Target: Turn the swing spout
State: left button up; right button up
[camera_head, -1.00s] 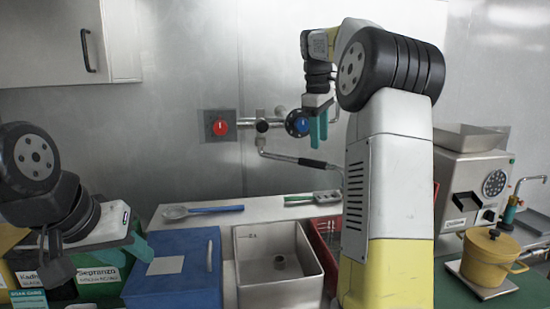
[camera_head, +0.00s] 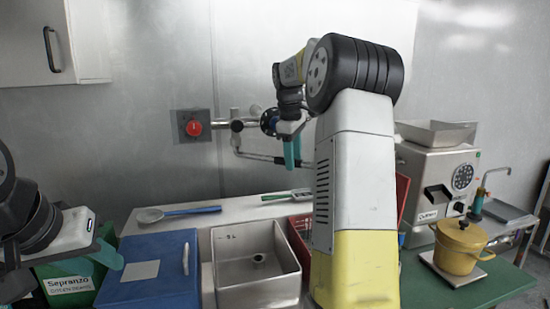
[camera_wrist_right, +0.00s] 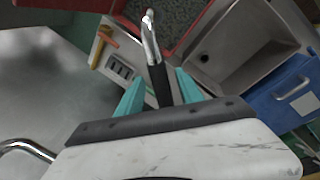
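The swing spout (camera_head: 252,156) is a thin metal pipe with a black sleeve, coming from the wall tap above the sink. In the right wrist view its black sleeve (camera_wrist_right: 160,85) lies between the two teal fingers of my right gripper (camera_wrist_right: 159,90), with a gap on each side. The bent metal end points away beyond the fingertips. In the head view my right gripper (camera_head: 292,152) is at the sleeve, its fingers hanging down and partly hiding it. My left gripper (camera_head: 108,250) is at the lower left, far from the spout; its finger gap is unclear.
A metal sink (camera_head: 257,292) stands below the spout, between a blue box (camera_head: 150,285) and a red crate (camera_head: 298,232). A grinder (camera_head: 440,165) and yellow pot (camera_head: 459,250) stand right.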

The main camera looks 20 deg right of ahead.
grip_shut()
dwell(1.3)
